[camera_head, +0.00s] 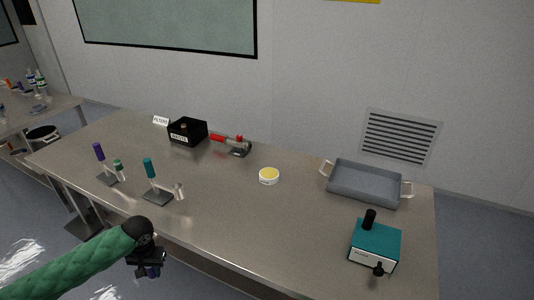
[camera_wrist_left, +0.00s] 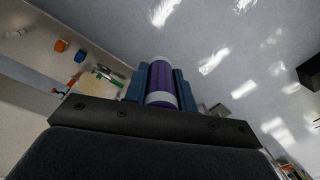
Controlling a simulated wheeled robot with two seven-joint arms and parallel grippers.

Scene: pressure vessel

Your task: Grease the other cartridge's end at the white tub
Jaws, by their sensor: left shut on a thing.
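The white tub (camera_head: 269,180) with a yellow top stands in the middle of the table. My left gripper (camera_head: 150,271) hangs at the table's near left edge, well away from the tub. In the left wrist view its fingers (camera_wrist_left: 161,85) are shut on a purple cartridge (camera_wrist_left: 161,88) with a white end and a white band. A teal-topped piece (camera_head: 149,168) and a purple-topped piece (camera_head: 99,152) stand upright on small dark bases at the table's left. My right gripper is not in view.
A black box (camera_head: 187,132) and a red-handled tool (camera_head: 228,141) are at the back. A grey tray (camera_head: 365,183) and a teal box (camera_head: 375,243) with black knobs are at the right.

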